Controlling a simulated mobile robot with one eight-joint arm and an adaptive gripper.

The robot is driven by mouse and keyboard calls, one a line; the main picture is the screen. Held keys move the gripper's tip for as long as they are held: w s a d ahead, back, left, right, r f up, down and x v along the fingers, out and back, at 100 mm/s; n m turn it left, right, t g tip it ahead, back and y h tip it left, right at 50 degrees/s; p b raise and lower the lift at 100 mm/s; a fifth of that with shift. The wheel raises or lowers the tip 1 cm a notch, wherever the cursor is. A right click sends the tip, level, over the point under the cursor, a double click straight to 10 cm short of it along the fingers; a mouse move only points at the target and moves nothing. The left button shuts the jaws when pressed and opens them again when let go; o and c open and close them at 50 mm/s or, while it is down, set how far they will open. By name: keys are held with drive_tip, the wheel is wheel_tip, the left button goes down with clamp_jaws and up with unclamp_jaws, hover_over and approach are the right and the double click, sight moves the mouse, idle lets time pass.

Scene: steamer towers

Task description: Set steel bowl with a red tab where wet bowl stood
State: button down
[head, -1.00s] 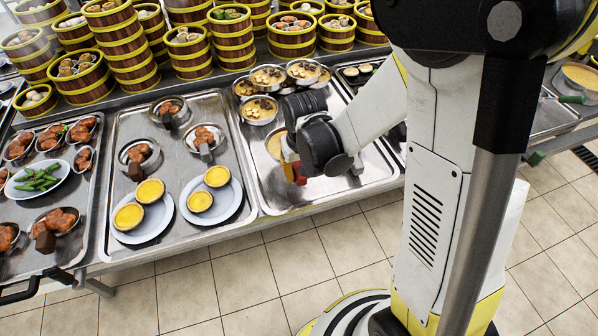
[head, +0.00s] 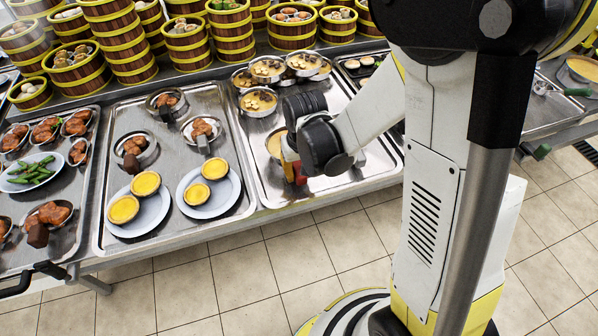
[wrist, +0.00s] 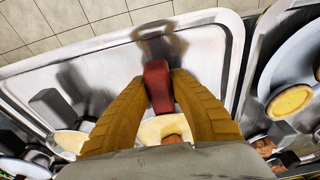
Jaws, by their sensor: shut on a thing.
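My gripper (wrist: 158,76) is shut on the red tab (wrist: 157,92) of a steel bowl in the wrist view, with one brown finger on each side. The bowl (wrist: 163,128) shows pale yellow food between the fingers; most of it is hidden. In the head view the red tab (head: 299,172) shows below my wrist, and part of the bowl (head: 274,145) shows left of it, over the right steel tray (head: 270,190). I cannot tell whether the bowl touches the tray. A dark ring-like patch (wrist: 165,42) lies on bare tray beyond the fingertips; it may be wet or shadow.
Several filled steel bowls (head: 258,102) stand at the back of the same tray. The middle tray (head: 232,95) holds tart plates (head: 208,208) and meat bowls. Steamer towers (head: 188,47) line the back. The tray's front is largely bare.

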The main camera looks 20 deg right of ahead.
drive_tip(key=shift+f, duration=0.35)
drive_tip(key=c, duration=1.2)
unclamp_jaws()
drive_tip(key=r, duration=0.4)
drive_tip(key=s+r, duration=0.1)
drive_tip(key=r, duration=0.3)
drive_tip(key=s+r, duration=0.1)
drive_tip(key=r, duration=0.3)
